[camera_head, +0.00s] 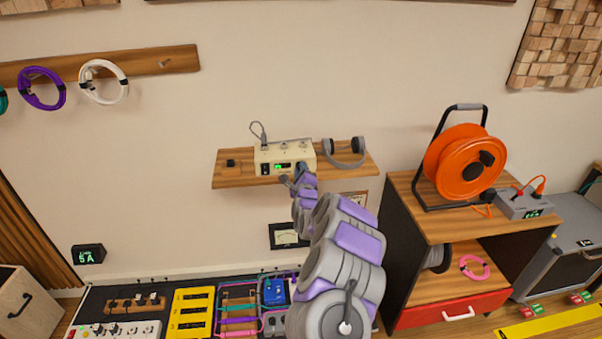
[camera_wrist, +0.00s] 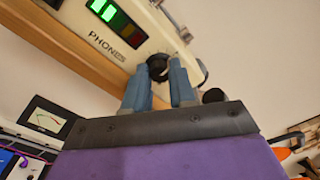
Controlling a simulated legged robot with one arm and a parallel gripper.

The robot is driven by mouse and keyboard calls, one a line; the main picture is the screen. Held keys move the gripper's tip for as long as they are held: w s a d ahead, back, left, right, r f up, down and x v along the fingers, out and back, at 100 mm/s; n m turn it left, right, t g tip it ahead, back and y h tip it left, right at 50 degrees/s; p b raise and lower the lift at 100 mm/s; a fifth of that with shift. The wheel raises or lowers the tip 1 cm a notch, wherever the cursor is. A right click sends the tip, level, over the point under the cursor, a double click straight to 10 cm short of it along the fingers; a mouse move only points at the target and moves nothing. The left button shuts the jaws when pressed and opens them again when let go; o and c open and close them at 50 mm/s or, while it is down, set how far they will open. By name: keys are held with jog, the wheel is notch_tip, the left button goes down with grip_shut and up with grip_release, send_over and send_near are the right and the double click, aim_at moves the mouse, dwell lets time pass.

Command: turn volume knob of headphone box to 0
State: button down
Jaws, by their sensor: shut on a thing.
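The headphone box (camera_head: 284,156) is a cream box on the wooden wall shelf (camera_head: 232,181). In the wrist view its front (camera_wrist: 135,20) carries the word PHONES and a level display (camera_wrist: 118,22) with green segments lit and red ones dark. The dark round volume knob (camera_wrist: 158,68) is at the right end of the front. My gripper (camera_wrist: 167,75) has its two blue-grey fingers shut on the knob, one on each side. In the head view my gripper (camera_head: 299,171) reaches the box's right front, and my arm hides the knob's details. The knob's pointer cannot be made out.
Grey headphones (camera_head: 344,152) rest on the shelf right of the box. A small dark item (camera_head: 231,163) is at its left end. A meter (camera_head: 289,236) is below the shelf. A wooden cabinet (camera_head: 407,278) with an orange cable reel (camera_head: 462,165) stands to the right.

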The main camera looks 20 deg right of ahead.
jog(key=shift+s+f+n+y+p, duration=0.1)
jog(key=shift+n+y+p, duration=0.15)
jog(key=shift+n+p, duration=3.15)
jog(key=shift+s+f+n+y+p, duration=0.2)
jog(key=shift+n+p, duration=0.9)
jog(key=shift+n, duration=4.5)
jog(key=shift+w+n+y+p, duration=0.1)
jog(key=shift+n+y+p, duration=0.25)
jog(key=shift+n+p, duration=3.05)
jog(key=shift+n+b, duration=1.1)
jog(key=shift+n, duration=0.1)
jog(key=c, duration=1.2)
grip_release()
jog(key=shift+w, duration=0.2)
jog(key=shift+o, duration=1.3)
jog(key=shift+d+r, duration=0.1)
